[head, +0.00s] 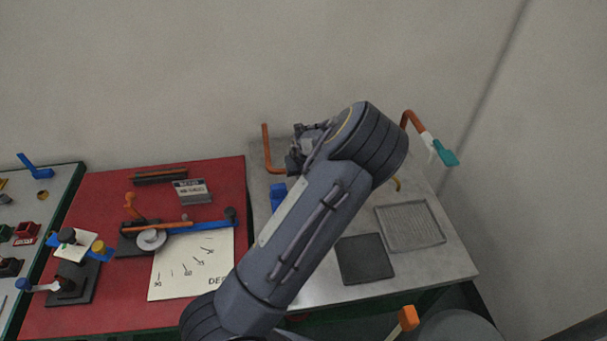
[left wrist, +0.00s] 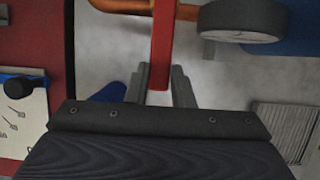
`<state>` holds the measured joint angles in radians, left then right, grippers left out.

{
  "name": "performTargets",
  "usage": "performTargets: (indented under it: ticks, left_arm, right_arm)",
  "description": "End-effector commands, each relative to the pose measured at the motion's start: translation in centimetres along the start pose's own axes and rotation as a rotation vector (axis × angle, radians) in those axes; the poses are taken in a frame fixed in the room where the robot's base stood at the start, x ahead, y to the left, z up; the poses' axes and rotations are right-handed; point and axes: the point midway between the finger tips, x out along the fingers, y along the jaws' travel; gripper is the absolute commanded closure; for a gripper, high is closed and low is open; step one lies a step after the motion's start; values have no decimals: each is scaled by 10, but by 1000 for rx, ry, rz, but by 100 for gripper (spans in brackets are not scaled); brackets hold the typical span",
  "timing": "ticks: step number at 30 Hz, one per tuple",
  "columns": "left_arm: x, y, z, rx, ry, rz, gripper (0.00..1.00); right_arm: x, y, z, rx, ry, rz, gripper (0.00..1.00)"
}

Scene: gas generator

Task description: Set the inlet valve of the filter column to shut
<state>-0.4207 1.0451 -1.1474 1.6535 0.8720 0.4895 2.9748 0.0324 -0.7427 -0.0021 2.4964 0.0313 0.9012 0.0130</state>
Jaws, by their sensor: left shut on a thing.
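My left gripper (left wrist: 163,85) has its two fingers on either side of a red lever handle (left wrist: 161,45), shut on its lower end in the left wrist view. The lever runs up out of the frame, across an orange pipe (left wrist: 122,5). In the head view my left gripper (head: 305,147) is at the back of the grey bench, partly hidden by my own arm. The arm also hides the filter column's middle and the lever. My right gripper is not in view.
A round grey-rimmed part (left wrist: 243,20) is close right of the lever. On the grey bench (head: 455,262) are a ribbed tray (head: 410,226) and a dark mat (head: 365,259). A copper pipe with a teal end (head: 445,153) stands right. A red bench (head: 95,300) with instruments lies left.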

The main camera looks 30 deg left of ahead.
Motion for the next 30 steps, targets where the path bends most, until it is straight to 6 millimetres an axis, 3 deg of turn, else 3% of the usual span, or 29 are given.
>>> performTargets:
  ticks: [8,9,14,23,30]
  left_arm:
    - [0,0,0,-6,1,-2,100]
    - [0,0,0,-6,1,-2,75]
    - [0,0,0,-4,1,-1,56]
    - [-3,0,0,-3,0,-1,56]
    - [-38,-2,0,-1,-1,-3,56]
  right_arm:
    - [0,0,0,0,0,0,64]
    - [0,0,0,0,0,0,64]
    - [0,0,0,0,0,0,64]
    - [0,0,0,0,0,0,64]
    - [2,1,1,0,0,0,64]
